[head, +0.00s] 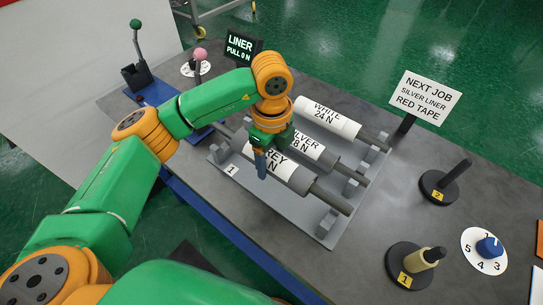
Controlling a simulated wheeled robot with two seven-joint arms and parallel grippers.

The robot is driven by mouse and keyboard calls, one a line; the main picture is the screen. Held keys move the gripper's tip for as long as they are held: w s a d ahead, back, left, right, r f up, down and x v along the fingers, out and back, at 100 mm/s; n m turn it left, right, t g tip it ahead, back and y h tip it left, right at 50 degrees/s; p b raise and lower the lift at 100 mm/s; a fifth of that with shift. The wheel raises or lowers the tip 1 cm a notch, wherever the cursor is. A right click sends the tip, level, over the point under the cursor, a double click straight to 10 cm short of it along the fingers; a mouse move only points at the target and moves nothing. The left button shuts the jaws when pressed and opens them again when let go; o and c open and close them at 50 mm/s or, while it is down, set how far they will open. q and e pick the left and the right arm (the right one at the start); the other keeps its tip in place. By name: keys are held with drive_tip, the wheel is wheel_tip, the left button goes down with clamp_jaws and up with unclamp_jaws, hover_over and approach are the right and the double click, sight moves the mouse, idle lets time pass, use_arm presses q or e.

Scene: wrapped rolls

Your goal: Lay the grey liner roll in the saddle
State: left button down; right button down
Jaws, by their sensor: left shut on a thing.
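The grey liner roll (296,178) has a white label partly covered by my gripper, and a dark shaft sticks out at its right end. It lies along the front of a grey rack, at the place marked 1. I cannot tell whether its shaft rests on the supports or is just above them. My left gripper (261,163) comes down over the roll near its left part and is shut on it. My right gripper is not in view. I cannot make out the saddle clearly; my left arm covers part of the blue fixture (203,134) on the left.
The silver roll (317,152) and white roll (328,118) lie behind in the rack (322,232). A LINER PULL 0 N display (240,46) and a NEXT JOB sign (425,97) stand behind. Tape posts (405,265) (445,185) and a blue dial (489,247) are at right.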

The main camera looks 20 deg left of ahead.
use_arm(q)
wheel_tip(320, 180, down, 6)
drive_tip(key=b, duration=0.4)
drive_tip(key=shift+r, duration=0.15)
drive_tip(key=shift+d, duration=0.1)
unclamp_jaws()
drive_tip(key=shift+s, duration=0.1)
wheel_tip(320, 180, up, 7)
drive_tip(key=shift+r+b, duration=0.15)
drive_tip(key=shift+b, duration=0.35)
